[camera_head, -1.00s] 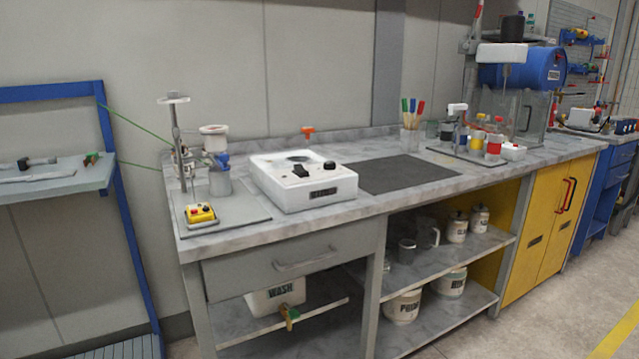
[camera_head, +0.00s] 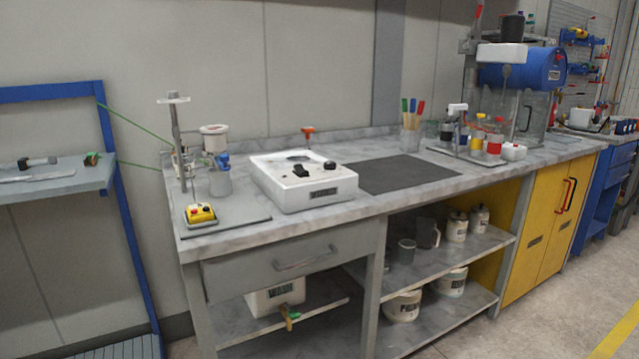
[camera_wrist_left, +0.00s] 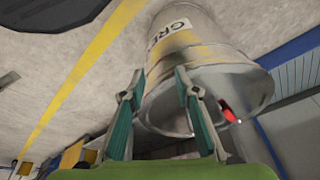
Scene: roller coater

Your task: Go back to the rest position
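Neither of my arms shows in the head view. In the left wrist view my left gripper (camera_wrist_left: 158,100) has its two teal-padded fingers spread apart, with nothing held between them. Beyond the fingertips is a metal drum or can (camera_wrist_left: 195,60) with a yellow band and a partly readable label. I cannot tell how far the drum is from the fingers. My right gripper is in no view.
A marble-topped bench (camera_head: 330,215) carries a white device (camera_head: 305,190), a stand with a yellow control box (camera_head: 201,214), a dark mat (camera_head: 405,173) and several bottles (camera_head: 494,145). A blue-framed shelf (camera_head: 60,180) stands left. Floor (camera_head: 575,290) is clear at right.

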